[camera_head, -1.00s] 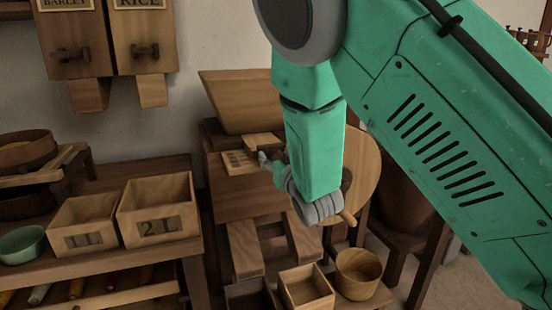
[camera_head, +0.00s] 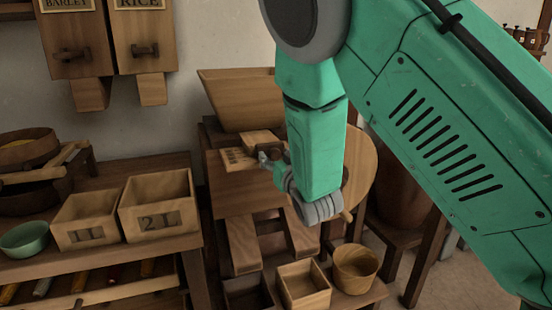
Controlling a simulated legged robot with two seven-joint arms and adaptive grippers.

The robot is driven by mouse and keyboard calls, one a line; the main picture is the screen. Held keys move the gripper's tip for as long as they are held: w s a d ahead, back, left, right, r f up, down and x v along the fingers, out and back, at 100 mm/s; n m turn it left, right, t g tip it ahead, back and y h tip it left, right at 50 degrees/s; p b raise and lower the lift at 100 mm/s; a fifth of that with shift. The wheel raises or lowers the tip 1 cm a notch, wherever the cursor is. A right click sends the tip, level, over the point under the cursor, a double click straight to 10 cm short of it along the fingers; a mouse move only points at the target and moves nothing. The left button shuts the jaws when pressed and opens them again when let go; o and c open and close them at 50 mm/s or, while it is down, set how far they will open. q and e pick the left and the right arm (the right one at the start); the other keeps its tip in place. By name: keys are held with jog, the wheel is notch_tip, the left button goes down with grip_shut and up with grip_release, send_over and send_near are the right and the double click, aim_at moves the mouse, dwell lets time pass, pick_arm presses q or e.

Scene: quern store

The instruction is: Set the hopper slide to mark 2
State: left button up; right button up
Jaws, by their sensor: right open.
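The hopper (camera_head: 240,100) is a wooden trough on top of the wooden mill at the centre. Below it, the hopper slide (camera_head: 258,140) is a small wooden piece beside a light scale plate (camera_head: 234,158) with dark marks. The marks are too small to read, so I cannot tell where the slide is set. My right gripper (camera_head: 264,158) is at the slide's front end, close to the plate; its fingers are small and partly hidden by my green arm, and it is open. I cannot tell whether it touches the slide. My left gripper is not in view.
Wooden boxes marked 1L (camera_head: 88,222) and 2L (camera_head: 160,208) stand on the bench at left, near a green bowl (camera_head: 24,240). A round wooden wheel (camera_head: 362,165) is behind my arm. A box (camera_head: 303,287) and a tub (camera_head: 355,268) stand low in front.

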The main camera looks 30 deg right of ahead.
jog(key=v, duration=1.2)
